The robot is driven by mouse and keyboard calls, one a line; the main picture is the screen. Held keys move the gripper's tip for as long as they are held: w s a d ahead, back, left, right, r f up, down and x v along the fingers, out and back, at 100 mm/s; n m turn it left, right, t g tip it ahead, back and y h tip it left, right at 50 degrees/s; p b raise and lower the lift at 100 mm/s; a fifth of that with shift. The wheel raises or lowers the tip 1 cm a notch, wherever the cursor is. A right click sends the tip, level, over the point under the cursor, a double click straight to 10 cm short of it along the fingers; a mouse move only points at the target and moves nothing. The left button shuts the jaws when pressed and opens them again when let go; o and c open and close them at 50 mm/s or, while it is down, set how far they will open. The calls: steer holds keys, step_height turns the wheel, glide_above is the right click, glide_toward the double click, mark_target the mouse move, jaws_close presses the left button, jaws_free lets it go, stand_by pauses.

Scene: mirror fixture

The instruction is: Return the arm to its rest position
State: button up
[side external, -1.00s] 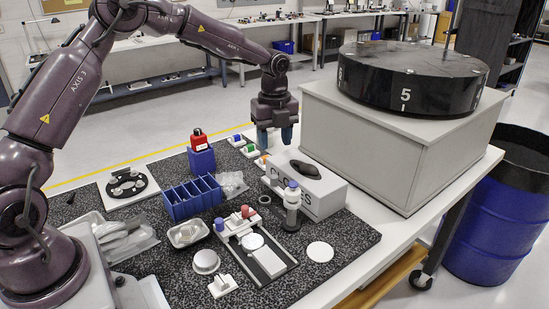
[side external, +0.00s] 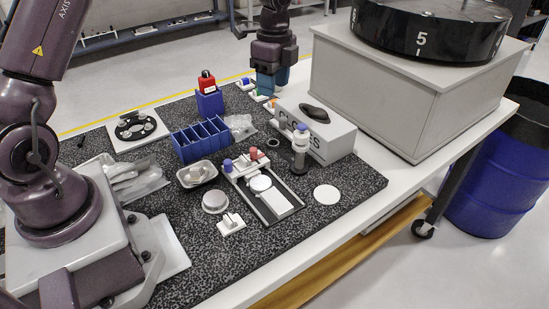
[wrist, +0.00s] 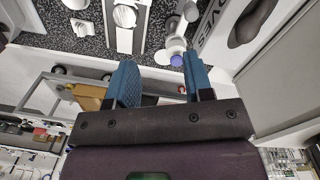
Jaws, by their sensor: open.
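My gripper (side external: 268,87) hangs fingers-down behind the grey glove box (side external: 330,138), near the far edge of the dark speckled mat. It looks raised above the mat, though its exact height is hard to tell. In the wrist view, the two blue fingers (wrist: 158,63) stand apart with nothing between them. The upper part of my arm is cut off by the top of the side view.
The mat (side external: 345,200) carries a fixture with a white disc (side external: 260,183), a bottle (side external: 299,150), a blue bin (side external: 200,140), a metal dish (side external: 197,174) and a red-topped item (side external: 207,83). A large cabinet (side external: 400,95) stands to the right.

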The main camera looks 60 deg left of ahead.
steer(key=s+d+r+n+t, duration=0.3)
steer(key=s+r+n, duration=0.3)
steer(key=s, duration=0.6)
steer(key=s+d+r+n+t, duration=0.3)
steer(key=s+r+n, duration=0.4)
steer(key=s, duration=0.6)
steer(key=shift+d+r, duration=0.4)
steer(key=shift+r, duration=0.2)
